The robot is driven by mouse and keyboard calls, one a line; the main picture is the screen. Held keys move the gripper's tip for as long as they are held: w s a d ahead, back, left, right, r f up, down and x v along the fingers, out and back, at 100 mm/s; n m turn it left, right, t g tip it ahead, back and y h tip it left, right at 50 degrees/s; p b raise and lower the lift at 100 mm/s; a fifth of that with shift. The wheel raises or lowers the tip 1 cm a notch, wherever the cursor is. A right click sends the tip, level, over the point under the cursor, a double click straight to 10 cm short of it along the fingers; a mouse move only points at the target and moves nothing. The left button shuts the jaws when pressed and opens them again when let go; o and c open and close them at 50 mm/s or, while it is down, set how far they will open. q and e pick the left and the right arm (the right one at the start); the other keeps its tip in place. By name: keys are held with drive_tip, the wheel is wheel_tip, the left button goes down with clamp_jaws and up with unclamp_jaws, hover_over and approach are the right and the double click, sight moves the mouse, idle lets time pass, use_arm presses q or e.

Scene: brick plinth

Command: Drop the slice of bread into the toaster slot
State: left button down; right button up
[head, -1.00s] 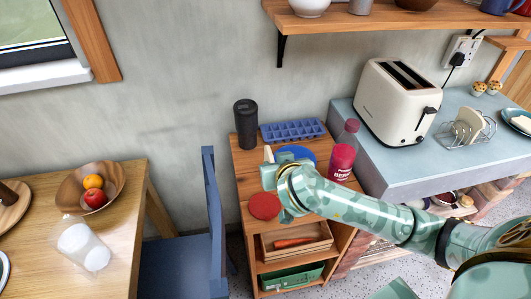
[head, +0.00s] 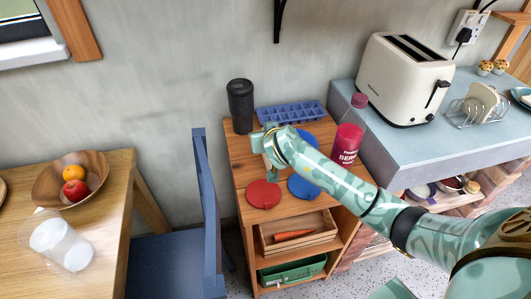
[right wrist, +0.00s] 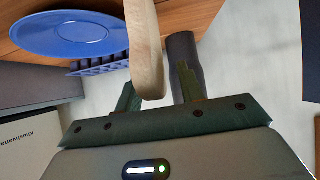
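My right gripper (head: 262,148), on the arm from the right, is above the small wooden cabinet. In the right wrist view the gripper (right wrist: 158,80) has a beige slice of bread (right wrist: 147,45) between its fingers, seen edge-on. The slice is much nearer than the surfaces behind it and appears held; a narrow gap shows beside the right-hand finger. In the head view I cannot make this slice out. The cream toaster (head: 405,75) stands on the blue-grey counter with two dark empty-looking slots on top. Its side shows in the wrist view (right wrist: 25,145). My left gripper is out of view.
A dark tumbler (head: 240,105), blue ice tray (head: 290,114) and pink bottle (head: 348,140) stand close around my gripper. A blue plate (right wrist: 70,28) lies behind the bread. A rack (head: 475,108) with bread stands right of the toaster. A blue chair (head: 205,200) is left.

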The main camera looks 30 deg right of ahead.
drive_tip(key=shift+w+f, duration=0.25)
drive_tip(key=shift+w, duration=0.05)
drive_tip(key=shift+s+r, duration=0.1)
drive_tip(key=shift+r, duration=0.1)
clamp_jaws()
